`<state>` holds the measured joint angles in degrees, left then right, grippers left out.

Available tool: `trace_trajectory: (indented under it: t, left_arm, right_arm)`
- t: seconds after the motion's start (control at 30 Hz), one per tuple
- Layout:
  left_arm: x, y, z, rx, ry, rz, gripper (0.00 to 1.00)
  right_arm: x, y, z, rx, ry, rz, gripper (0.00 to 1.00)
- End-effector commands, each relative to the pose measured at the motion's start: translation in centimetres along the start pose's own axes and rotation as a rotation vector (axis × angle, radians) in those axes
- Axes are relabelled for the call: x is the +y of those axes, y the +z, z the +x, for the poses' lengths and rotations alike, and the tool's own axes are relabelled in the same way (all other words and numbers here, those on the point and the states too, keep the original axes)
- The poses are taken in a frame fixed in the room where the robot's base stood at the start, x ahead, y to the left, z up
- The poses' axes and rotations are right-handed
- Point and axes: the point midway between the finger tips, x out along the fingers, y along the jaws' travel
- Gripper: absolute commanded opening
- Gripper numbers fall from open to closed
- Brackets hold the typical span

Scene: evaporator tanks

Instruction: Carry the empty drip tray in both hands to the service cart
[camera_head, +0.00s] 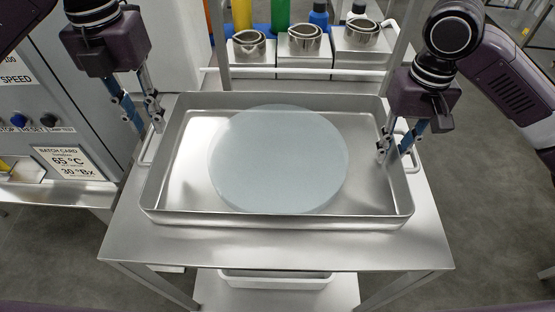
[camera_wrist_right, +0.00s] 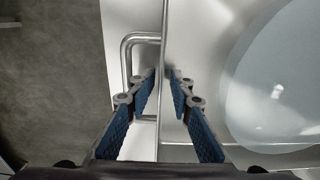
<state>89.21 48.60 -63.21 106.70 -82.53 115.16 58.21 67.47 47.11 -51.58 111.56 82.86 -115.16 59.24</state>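The drip tray (camera_head: 290,218) is a shallow rectangular steel tray resting flat on the steel top of a cart (camera_head: 280,246). A pale blue-grey round disc shape (camera_head: 278,160) shows over its middle; I cannot tell whether it is a solid piece or liquid. My left gripper (camera_head: 148,130) is at the tray's left end, by the left handle (camera_head: 149,150), fingers apart. My right gripper (camera_head: 393,156) is at the right end. In the right wrist view my right gripper (camera_wrist_right: 163,75) has its fingers apart, with the tray's rim between them and the handle (camera_wrist_right: 127,55) beside it.
Steel cups (camera_head: 305,38) stand on white boxes behind the cart, with coloured bottles (camera_head: 280,15) beyond. A control panel (camera_head: 50,110) with a batch card (camera_head: 68,162) is at the left. A lower shelf (camera_head: 275,292) holds a white bin. Grey floor (camera_head: 490,190) is clear at the right.

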Motion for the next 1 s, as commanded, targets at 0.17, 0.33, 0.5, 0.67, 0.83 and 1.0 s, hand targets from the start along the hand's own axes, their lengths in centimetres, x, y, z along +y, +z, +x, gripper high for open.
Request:
trace_trajectory:
  t: [0.17,0.33,0.5,0.67,0.83,1.0]
  left_arm:
    - [0.0,0.0,-0.3,0.001,0.000,0.000,0.22]
    - [0.0,0.0,-0.3,0.001,0.000,0.000,0.22]
    - [0.0,0.0,-0.3,0.001,0.000,0.000,0.22]
    - [0.0,0.0,-0.3,0.001,0.000,0.000,0.22]
    - [0.0,0.0,-0.3,0.001,0.000,0.001,0.22]
    - [0.0,0.0,-0.3,0.001,0.000,0.001,0.22]
  right_arm:
    - [0.1,0.0,-0.3,0.001,0.002,0.001,0.22]
    - [0.1,-0.1,-1.8,0.004,0.002,0.000,0.22]
    - [0.0,-0.1,-4.2,0.005,0.001,0.001,0.22]
    - [0.0,-0.1,-6.4,0.005,0.001,0.002,0.22]
    - [0.0,-0.1,-8.7,0.004,0.001,0.001,0.22]
    - [0.0,-0.1,-10.6,0.003,0.001,0.000,0.22]
